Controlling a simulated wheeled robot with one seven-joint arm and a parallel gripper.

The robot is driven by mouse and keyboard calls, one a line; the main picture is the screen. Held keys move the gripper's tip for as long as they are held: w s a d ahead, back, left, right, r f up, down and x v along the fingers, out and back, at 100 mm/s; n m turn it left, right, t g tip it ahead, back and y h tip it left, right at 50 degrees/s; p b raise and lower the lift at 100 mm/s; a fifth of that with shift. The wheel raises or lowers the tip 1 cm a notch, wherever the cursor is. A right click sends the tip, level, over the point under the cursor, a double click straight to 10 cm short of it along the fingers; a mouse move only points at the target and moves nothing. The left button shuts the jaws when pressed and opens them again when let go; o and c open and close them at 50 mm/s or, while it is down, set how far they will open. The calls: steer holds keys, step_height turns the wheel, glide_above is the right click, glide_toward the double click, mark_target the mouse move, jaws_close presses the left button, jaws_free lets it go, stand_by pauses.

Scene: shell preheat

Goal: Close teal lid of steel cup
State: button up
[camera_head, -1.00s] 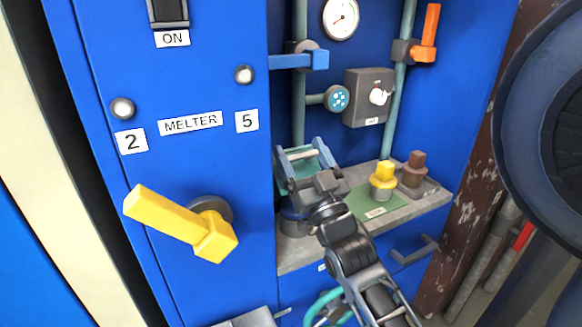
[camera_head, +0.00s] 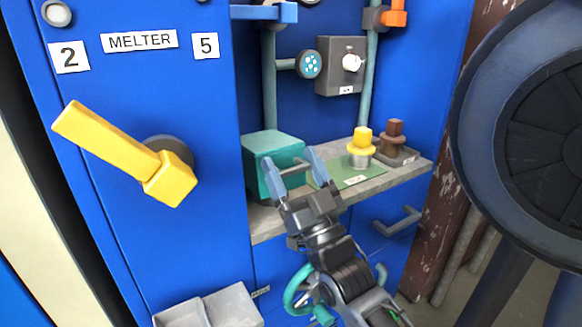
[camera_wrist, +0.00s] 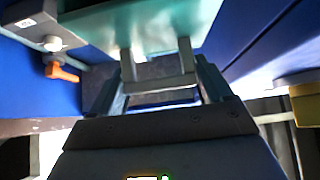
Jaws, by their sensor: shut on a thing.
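The teal lid (camera_head: 262,148) looks like a block at the left end of the grey shelf, with its pale handle (camera_head: 294,170) on the side towards me. My gripper (camera_head: 291,164) is shut on this handle, with one blue finger on each side. In the wrist view, the teal lid (camera_wrist: 145,22) fills the upper middle, and its handle lies between my fingers (camera_wrist: 158,78). I cannot make out the steel cup; the lid and my gripper cover that area. I cannot tell how far the lid stands open.
On the shelf (camera_head: 400,177), a yellow-topped piece (camera_head: 361,146) stands on a green mat (camera_head: 350,180), with a brown-topped piece (camera_head: 393,138) to its right. A big yellow lever (camera_head: 115,145) sticks out at the left. A grey tray (camera_head: 228,305) is below. A large dark wheel-like shape (camera_head: 490,130) is at the right.

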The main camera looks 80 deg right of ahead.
steer(key=shift+f, duration=0.15)
steer(key=o, duration=1.4)
steer(key=shift+v, duration=3.95)
steer(key=w+a+f+n+t+y, duration=0.1)
steer(key=a+f+n+y, duration=0.15)
steer(key=a+y, duration=0.35)
steer(key=w+a+f+n+t+y, duration=0.1)
steer(key=w+a+f+n+y, duration=0.15)
steer(key=a+y, duration=0.3)
steer(key=s+a+f+n+g+y, duration=0.45)
steer(key=s+a+y, duration=0.3)
steer(key=a, duration=0.35)
steer(key=shift+n+t+y, duration=0.25)
steer(key=shift+y, duration=0.25)
steer(key=r+p, duration=2.1)
steer(key=p, duration=0.1)
steer(key=shift+w+a+r, duration=0.15)
steer(key=shift+w+a, duration=0.05)
steer(key=shift+w, duration=0.1)
